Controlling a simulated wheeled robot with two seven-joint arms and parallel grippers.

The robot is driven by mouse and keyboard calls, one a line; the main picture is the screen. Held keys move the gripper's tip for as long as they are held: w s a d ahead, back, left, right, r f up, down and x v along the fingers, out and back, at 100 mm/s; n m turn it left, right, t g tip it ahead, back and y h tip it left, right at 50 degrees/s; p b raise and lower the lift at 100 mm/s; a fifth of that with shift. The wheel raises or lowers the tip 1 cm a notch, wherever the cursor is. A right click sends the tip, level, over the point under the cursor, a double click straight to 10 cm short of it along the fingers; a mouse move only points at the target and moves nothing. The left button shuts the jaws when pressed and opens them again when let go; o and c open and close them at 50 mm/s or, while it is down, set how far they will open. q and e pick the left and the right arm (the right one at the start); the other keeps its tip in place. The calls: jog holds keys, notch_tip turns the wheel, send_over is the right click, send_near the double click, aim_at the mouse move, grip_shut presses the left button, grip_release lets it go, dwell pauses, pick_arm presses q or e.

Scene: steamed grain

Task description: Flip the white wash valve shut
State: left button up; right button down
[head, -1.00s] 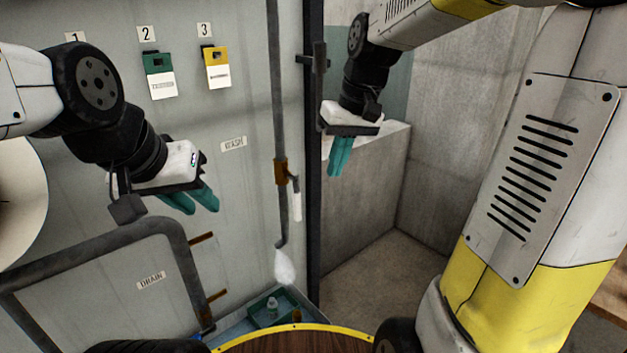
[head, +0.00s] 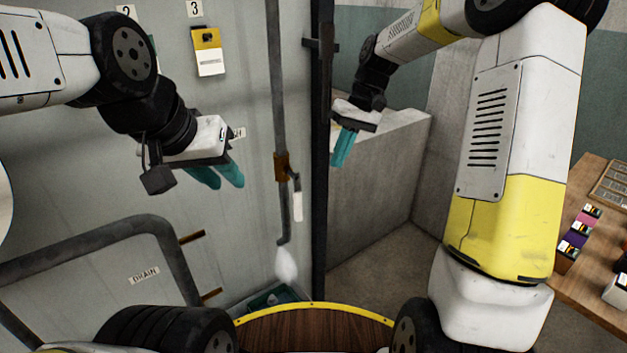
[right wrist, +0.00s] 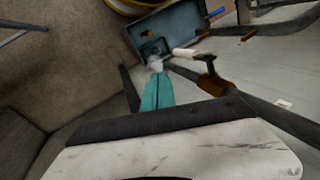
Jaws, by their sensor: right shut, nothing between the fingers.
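The wash valve is a brown body (head: 282,166) on a vertical grey pipe, with a white handle (head: 298,207) hanging down beside the pipe. Both show in the right wrist view, the white handle (right wrist: 184,52) and the brown body (right wrist: 211,84). White spray (head: 286,262) shows below the pipe's lower end. My right gripper (head: 341,160) is shut and empty, right of the valve beyond a dark post in the head view; its teal fingers (right wrist: 157,92) touch each other. My left gripper (head: 229,184) is left of the valve, its teal fingers apart and empty, partly covering the WASH label.
A dark vertical post (head: 320,130) stands close right of the valve pipe. A thick grey drain pipe (head: 90,245) bends at lower left. A basin (right wrist: 172,35) lies below the spray. A low concrete wall (head: 375,170) and a wooden table (head: 590,200) with small boxes are at right.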

aim_at(298, 198)
jog(key=s+a+f, duration=0.3)
jog(key=a+f, duration=0.4)
jog(key=f, duration=0.2)
jog(key=shift+s, duration=0.15)
